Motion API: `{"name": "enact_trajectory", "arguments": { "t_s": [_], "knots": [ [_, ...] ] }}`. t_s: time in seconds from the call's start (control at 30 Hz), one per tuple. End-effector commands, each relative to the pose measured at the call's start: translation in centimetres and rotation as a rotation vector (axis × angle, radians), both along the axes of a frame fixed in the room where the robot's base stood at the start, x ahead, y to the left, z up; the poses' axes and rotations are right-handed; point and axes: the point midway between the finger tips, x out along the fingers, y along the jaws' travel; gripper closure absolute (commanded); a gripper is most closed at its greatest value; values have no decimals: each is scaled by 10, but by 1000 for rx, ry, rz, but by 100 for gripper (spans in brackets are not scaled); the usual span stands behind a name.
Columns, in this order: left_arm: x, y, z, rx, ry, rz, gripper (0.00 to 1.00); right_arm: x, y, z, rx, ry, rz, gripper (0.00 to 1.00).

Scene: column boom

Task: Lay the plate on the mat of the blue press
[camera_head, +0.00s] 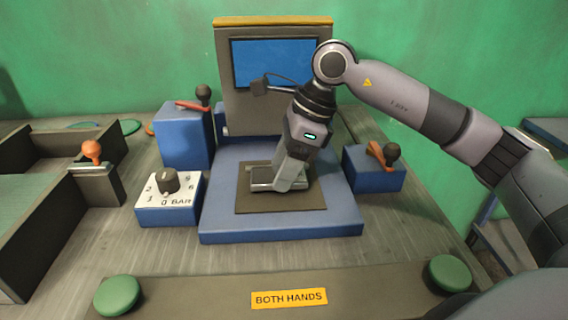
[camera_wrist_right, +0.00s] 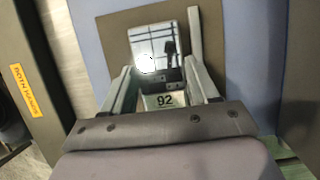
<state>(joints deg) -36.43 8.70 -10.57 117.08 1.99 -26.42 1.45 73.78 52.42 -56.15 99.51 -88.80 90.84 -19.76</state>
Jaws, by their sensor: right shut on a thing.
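The blue press (camera_head: 280,225) stands in the middle of the table, with a brown mat (camera_head: 312,200) on its base. The mat also shows in the right wrist view (camera_wrist_right: 112,45). My right gripper (camera_head: 277,183) points down over the mat, low and close to it. In the right wrist view my right gripper (camera_wrist_right: 163,82) is shut on the shiny, mirror-like plate (camera_wrist_right: 150,45). A number 92 shows between the fingers. The plate is over the mat; I cannot tell whether it touches it. My left gripper is not in view.
A pressure dial box (camera_head: 168,208) and a blue lever box (camera_head: 183,140) stand left of the press. Another lever box (camera_head: 372,175) stands right. Green buttons (camera_head: 117,295) (camera_head: 449,273) flank the "BOTH HANDS" label (camera_head: 289,299) in front. A walled tray (camera_head: 62,215) is at far left.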

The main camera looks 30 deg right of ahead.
Motion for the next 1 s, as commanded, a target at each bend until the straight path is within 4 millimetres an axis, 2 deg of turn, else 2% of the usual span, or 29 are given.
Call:
{"name": "enact_trajectory", "arguments": {
  "t_s": [0.3, 0.33, 0.4, 0.83, 1.0],
  "knots": [
    [0, -1, -5, -5, 1, 4, 57, 0, 0, -5, 2, -5, 0, 100],
    [0, -1, -5, -5, 1, 4, 57, 0, 0, -4, 3, -5, 0, 34],
    [0, -1, -4, -5, 2, 4, 57, 1, 0, -4, 2, -5, -1, 12],
    [0, 0, -5, 0, 2, 1, 57, 2, -2, -4, 0, -9, -8, 11],
    [0, 1, -3, 4, 2, -1, 57, 0, -9, 15, 2, -15, -9, 11]
  ]
}}
